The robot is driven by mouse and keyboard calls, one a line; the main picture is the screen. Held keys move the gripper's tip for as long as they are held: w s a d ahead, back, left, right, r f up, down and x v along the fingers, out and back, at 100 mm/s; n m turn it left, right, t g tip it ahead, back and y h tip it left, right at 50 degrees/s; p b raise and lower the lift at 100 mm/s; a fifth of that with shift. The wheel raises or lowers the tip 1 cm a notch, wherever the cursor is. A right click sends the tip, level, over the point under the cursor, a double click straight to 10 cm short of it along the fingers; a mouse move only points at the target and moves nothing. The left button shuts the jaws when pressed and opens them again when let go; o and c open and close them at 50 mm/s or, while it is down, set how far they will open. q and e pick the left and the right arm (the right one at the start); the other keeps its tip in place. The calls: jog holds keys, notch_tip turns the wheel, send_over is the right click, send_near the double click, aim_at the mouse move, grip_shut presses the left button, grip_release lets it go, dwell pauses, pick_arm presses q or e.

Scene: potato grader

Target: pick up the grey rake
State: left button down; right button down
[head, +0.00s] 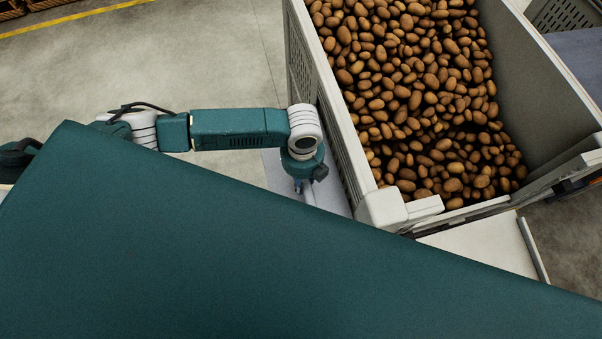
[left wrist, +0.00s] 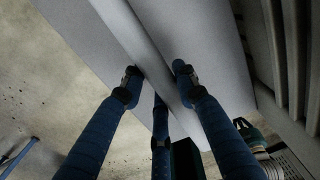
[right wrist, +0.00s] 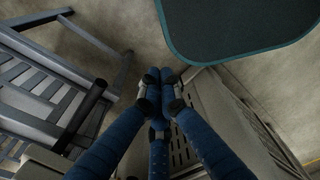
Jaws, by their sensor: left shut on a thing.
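The grey rake shows only as a smooth grey bar (left wrist: 128,32) that runs diagonally between my left fingers in the left wrist view. My left gripper (left wrist: 157,73) is shut on this bar, a finger on either side. In the head view my left gripper (head: 299,186) points down beside the crate, with a short stretch of the grey bar (head: 309,195) below it. The rake's head is not in view. My right gripper (right wrist: 160,74) has its fingertips together with nothing seen between them; it is hidden in the head view.
A large grey crate (head: 335,125) full of potatoes (head: 420,90) stands just right of my left gripper. A pale grey surface (left wrist: 75,30) lies under the bar. The right wrist view shows a slatted grey frame (right wrist: 40,85). Open floor (head: 215,55) lies to the left.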

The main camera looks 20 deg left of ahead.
pick_arm(q)
notch_tip(320, 180, up, 19)
jog(key=b, duration=0.2)
dwell(0.7)
